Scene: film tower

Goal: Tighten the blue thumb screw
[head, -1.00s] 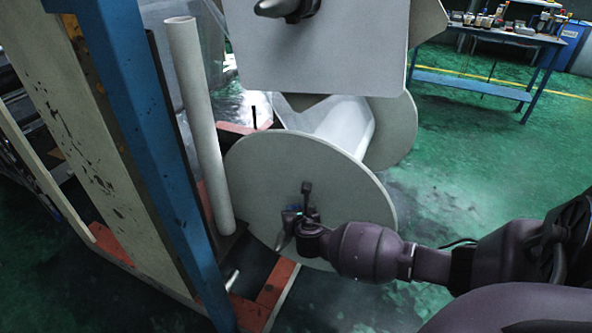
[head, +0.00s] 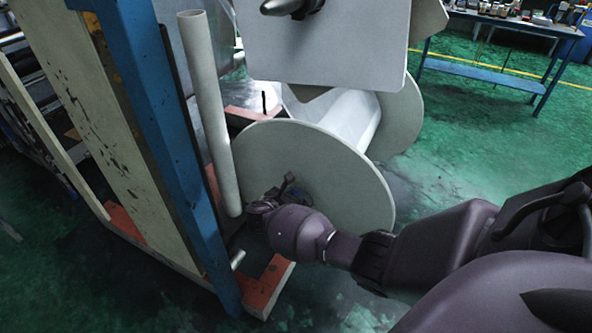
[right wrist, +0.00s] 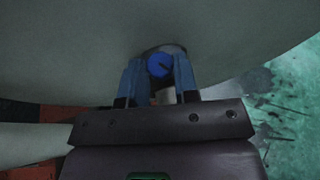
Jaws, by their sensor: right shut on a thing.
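The blue thumb screw (right wrist: 160,65) shows in the right wrist view as a round blue knob with a dark mark, in front of the pale disc (right wrist: 70,50). The two blue fingers of my right gripper (right wrist: 158,80) stand on either side of it, and the gripper is shut on it. In the head view my right gripper (head: 270,202) is small and dark at the lower left part of the grey reel disc (head: 325,170); the screw itself is hidden there. My left gripper is not in view.
A pale upright tube (head: 208,110) and a blue post (head: 150,130) stand close left of the gripper. A white plate (head: 320,45) hangs above the reel. Orange-red base parts (head: 268,285) lie below. Green floor (head: 470,130) is open at right, before a workbench (head: 490,75).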

